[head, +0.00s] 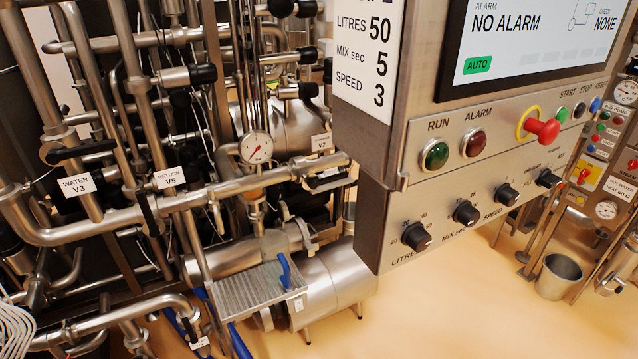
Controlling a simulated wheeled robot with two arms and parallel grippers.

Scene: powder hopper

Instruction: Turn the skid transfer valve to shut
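Several valves show on the pipe skid, and I cannot tell which one is the transfer valve. The tag WATER V3 (78,186) hangs below a dark lever (80,151) at the left. The tag RETURN V5 (170,178) hangs beside a dark, nearly upright lever (148,208). The tag V2 (321,142) sits above a horizontal pipe with a dark lever (327,181) lying roughly along it. Neither of my grippers is in view.
A control panel (470,185) with knobs and buttons juts out at the right, its screen reading NO ALARM. A ribbed metal tray (250,291) with a blue-handled tool (285,270) stands before a steel motor (335,285). A bucket (558,275) stands right. Floor (430,315) is clear at bottom centre.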

